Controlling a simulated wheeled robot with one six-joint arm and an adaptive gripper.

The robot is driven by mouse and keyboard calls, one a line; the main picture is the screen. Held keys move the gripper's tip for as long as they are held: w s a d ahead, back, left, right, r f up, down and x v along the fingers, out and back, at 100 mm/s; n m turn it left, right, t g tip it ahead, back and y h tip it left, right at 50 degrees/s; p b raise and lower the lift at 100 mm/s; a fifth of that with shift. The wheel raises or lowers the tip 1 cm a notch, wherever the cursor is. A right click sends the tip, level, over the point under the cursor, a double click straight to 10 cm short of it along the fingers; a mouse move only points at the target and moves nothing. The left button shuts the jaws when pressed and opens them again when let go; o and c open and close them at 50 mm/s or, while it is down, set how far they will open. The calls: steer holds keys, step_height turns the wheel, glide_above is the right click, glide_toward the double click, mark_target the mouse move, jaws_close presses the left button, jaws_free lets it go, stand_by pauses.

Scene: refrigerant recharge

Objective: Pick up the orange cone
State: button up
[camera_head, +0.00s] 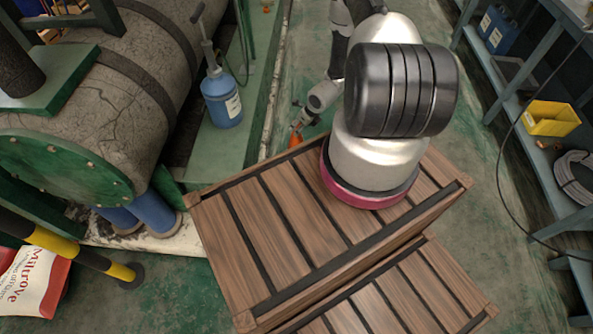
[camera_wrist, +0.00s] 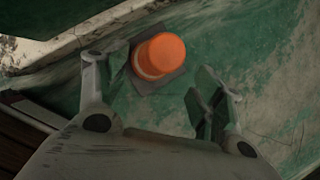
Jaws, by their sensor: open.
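The orange cone (camera_head: 294,139) is small in the head view, on the green floor near the tip of my arm. In the wrist view the orange cone (camera_wrist: 161,54) is seen from above, with a rounded orange top and a dark square base on the floor. My gripper (camera_wrist: 155,82) is open and empty, with one finger on each side below the cone in the picture. The cone lies beyond the fingertips, near the middle of the gap. I see no contact. My gripper (camera_head: 304,116) is small in the head view, just above the cone.
A green machine frame (camera_head: 262,100) edges the floor left of the cone. A blue bottle (camera_head: 222,98) with a pump stands on it beside a large grey tank (camera_head: 90,95). On the right are shelves with a yellow bin (camera_head: 551,118). Green floor is open beyond the cone.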

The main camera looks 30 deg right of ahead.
mark_target(293, 141)
steer(key=x, duration=0.7)
steer(key=shift+w+f, duration=0.1)
steer(key=shift+w, duration=0.25)
jaws_close()
